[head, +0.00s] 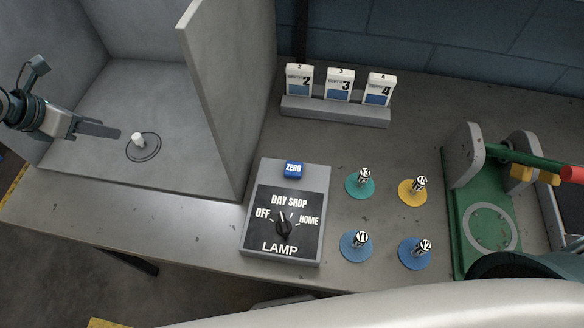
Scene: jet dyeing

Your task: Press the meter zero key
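The blue key marked ZERO (294,169) sits at the top back edge of the grey box (248,226). The box's black face reads DAY, SHOP, OFF, HOME and LAMP around a dark rotary knob (284,227). My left gripper (118,133) is inside the grey booth at the left, well apart from the key. Its fingers point right, close to a small white peg (138,139) standing in a ring mark on the booth floor. From this angle I cannot tell whether its fingers are open or shut. My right gripper is not in view.
The booth's upright grey panel (225,90) stands between my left gripper and the key. Right of the box are several coloured discs with labelled pegs (360,183). A rack of numbered cards (335,111) stands behind, and a green fixture (463,230) at right.

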